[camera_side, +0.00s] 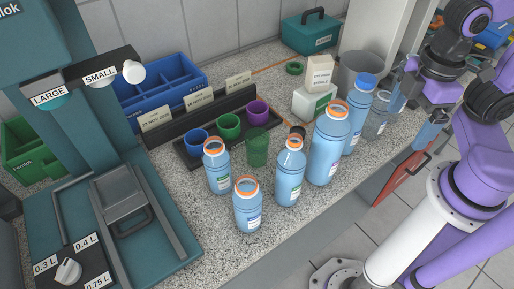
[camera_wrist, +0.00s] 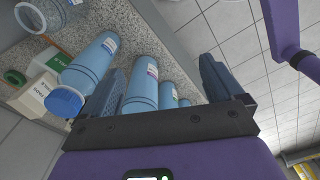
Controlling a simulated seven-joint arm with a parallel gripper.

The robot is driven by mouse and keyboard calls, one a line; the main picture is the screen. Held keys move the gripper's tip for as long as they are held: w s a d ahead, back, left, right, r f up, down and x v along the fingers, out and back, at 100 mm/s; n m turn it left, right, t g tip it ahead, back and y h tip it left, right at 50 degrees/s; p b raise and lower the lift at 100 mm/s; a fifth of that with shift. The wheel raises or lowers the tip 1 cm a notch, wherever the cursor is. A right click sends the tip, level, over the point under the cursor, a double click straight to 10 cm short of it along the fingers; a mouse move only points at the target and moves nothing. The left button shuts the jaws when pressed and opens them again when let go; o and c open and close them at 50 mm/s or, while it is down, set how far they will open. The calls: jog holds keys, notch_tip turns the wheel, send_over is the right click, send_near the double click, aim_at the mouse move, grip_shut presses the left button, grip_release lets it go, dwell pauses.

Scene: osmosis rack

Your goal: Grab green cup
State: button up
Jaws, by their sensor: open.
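A small green cup (camera_side: 229,126) stands in a dark holder (camera_side: 190,150), between a blue cup (camera_side: 197,141) and a purple cup (camera_side: 257,112). A taller see-through green cup (camera_side: 258,147) stands on the counter just in front of the holder. My gripper (camera_side: 407,126) is at the right, beyond the bottles and well away from both green cups. In the wrist view my gripper (camera_wrist: 160,78) has its fingers wide apart with nothing held. No green cup can be made out in the wrist view.
Several blue bottles (camera_side: 327,143) stand between my gripper and the green cups. A clear jar (camera_side: 377,122) stands near my gripper, and a white-and-green box (camera_side: 314,102) is behind the bottles. A teal machine (camera_side: 150,240) fills the left.

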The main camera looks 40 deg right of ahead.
notch_tip(320, 180, up, 9)
jog(key=w+a+m+g+y, duration=0.55)
jog(key=w+a+m, duration=0.45)
jog(key=m, duration=0.7)
jog(key=w+m+t+y, duration=0.5)
jog(key=w+m+y, duration=0.1)
jog(key=w+m, duration=0.75)
send_near(249, 146)
jog(key=shift+w+d+f+x, duration=0.1)
jog(key=shift+f+x, duration=0.05)
jog(key=shift+x, duration=0.8)
jog(key=shift+w+d+f+x, duration=0.1)
jog(key=shift+f+x, duration=0.05)
jog(key=shift+x, duration=0.75)
jog(key=shift+w+d+f+x, duration=0.1)
jog(key=shift+f+x, duration=0.05)
jog(key=shift+x, duration=0.8)
